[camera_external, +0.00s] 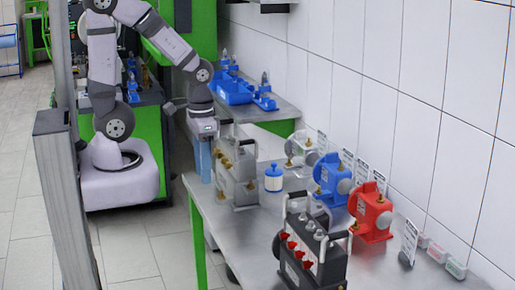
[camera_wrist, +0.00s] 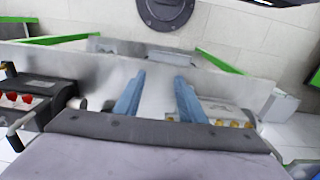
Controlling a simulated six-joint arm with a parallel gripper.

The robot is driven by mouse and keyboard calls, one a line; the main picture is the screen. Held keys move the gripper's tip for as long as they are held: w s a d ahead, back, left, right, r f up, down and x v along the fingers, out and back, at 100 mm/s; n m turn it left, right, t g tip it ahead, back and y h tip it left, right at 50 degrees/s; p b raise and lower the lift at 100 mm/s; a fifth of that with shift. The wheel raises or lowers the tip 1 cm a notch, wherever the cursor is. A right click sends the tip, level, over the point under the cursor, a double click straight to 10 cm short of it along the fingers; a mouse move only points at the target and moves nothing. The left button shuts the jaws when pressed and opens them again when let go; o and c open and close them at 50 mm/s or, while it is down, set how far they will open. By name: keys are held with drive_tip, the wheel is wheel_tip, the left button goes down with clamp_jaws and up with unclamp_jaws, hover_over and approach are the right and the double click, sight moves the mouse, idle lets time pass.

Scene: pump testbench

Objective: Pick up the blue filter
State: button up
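The blue filter (camera_external: 273,178), a small white cylinder with blue bands, stands upright on the steel table (camera_external: 215,232) in the external view. I cannot make it out in the wrist view. My gripper (camera_external: 203,172) hangs to the left of the filter, at the table's far left end, with blue fingers pointing down. In the wrist view my gripper (camera_wrist: 160,76) has its two blue fingers spread apart with nothing between them. The gripper and the filter are clearly apart.
A grey case with brass fittings (camera_external: 236,180) stands between my gripper and the filter. A blue pump (camera_external: 328,178), a red pump (camera_external: 371,215) and a black box with red knobs (camera_external: 310,257) stand to the right. A tiled wall (camera_external: 400,110) borders the table behind.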

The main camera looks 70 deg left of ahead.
wheel_tip(320, 180, up, 4)
drive_tip(key=m+t+y+b, duration=0.1)
drive_tip(key=m+y+b, duration=0.6)
drive_tip(key=m+y, duration=0.9)
hover_over(274, 163)
drive_tip(key=s+d, duration=0.1)
drive_tip(key=d, duration=0.2)
drive_tip(key=m+h, duration=0.3)
drive_tip(key=shift+t, duration=0.3)
drive_tip(key=f, duration=1.3)
drive_tip(key=shift+w+f, duration=0.3)
drive_tip(key=shift+a+p, duration=0.45)
drive_tip(key=shift+p, duration=0.1)
drive_tip(key=shift+w+a+f, duration=0.15)
drive_tip(key=shift+a+f, duration=0.2)
drive_tip(key=shift+a, duration=0.15)
drive_tip(key=shift+a+p, duration=0.35)
drive_tip(key=shift+p, duration=0.25)
drive_tip(key=p+x, duration=0.2)
drive_tip(key=x, duration=0.2)
drive_tip(key=shift+a+f, duration=0.2)
drive_tip(key=shift+a, duration=0.05)
